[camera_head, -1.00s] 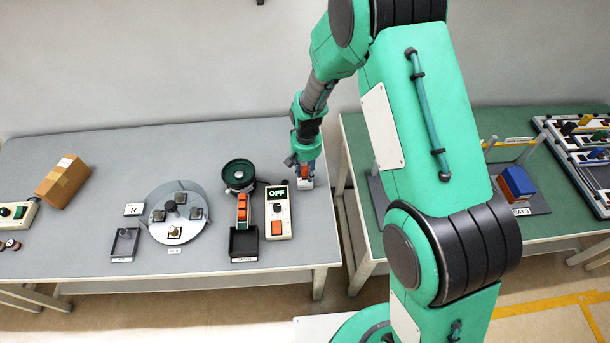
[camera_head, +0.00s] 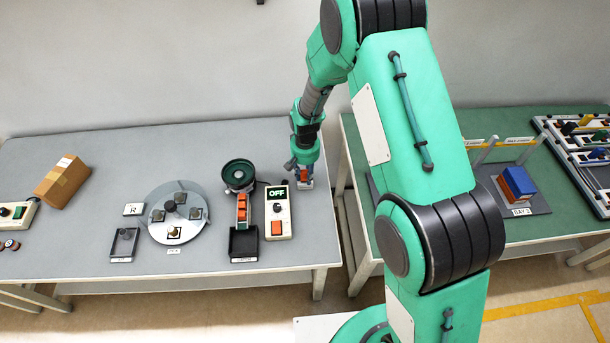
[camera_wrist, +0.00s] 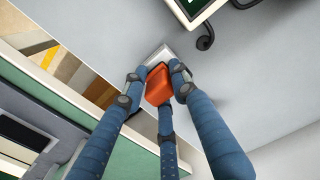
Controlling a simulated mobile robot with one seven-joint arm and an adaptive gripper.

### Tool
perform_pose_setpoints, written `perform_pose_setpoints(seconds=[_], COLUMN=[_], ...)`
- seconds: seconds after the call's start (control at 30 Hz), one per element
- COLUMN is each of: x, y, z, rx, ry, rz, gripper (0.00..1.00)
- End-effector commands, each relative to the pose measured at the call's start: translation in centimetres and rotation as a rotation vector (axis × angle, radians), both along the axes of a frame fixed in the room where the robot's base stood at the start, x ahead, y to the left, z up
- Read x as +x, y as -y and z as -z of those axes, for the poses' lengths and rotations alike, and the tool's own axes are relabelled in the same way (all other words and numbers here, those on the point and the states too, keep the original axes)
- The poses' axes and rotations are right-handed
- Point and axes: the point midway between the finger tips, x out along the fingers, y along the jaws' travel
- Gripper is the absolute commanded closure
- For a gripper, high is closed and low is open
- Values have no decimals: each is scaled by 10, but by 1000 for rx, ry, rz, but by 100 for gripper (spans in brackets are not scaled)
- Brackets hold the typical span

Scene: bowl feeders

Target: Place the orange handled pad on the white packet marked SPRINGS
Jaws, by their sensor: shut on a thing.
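My gripper (camera_head: 304,174) is over the right end of the grey table. Its blue fingers are shut on the orange handled pad (camera_wrist: 158,85), whose orange block shows between the fingertips in the wrist view; only a little orange shows in the head view. A white packet (camera_wrist: 161,54) lies just beyond the pad in the wrist view, partly hidden by pad and fingers. In the head view the packet (camera_head: 306,184) shows as a pale patch under the fingertips. Its marking cannot be read. I cannot tell whether pad and packet touch.
A control box reading OFF (camera_head: 278,212) stands just left of my gripper, with a cable behind it. A bowl feeder (camera_head: 238,174) stands further left. The grey table's right edge (camera_head: 334,225) is close by, with a gap before the green table (camera_head: 350,150).

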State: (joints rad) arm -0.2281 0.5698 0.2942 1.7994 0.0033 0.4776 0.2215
Motion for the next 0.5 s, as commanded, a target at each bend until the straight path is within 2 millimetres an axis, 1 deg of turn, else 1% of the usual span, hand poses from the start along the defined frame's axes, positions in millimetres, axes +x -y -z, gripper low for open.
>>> perform_pose_setpoints(seconds=[0.27,0.4,0.43,0.5], x=[0,0,0,0], y=[0,0,0,0], z=[0,3,3,3], rx=[0,0,0,0], ry=[1,1,1,1], rz=[0,0,0,0], gripper=[99,99,69,55])
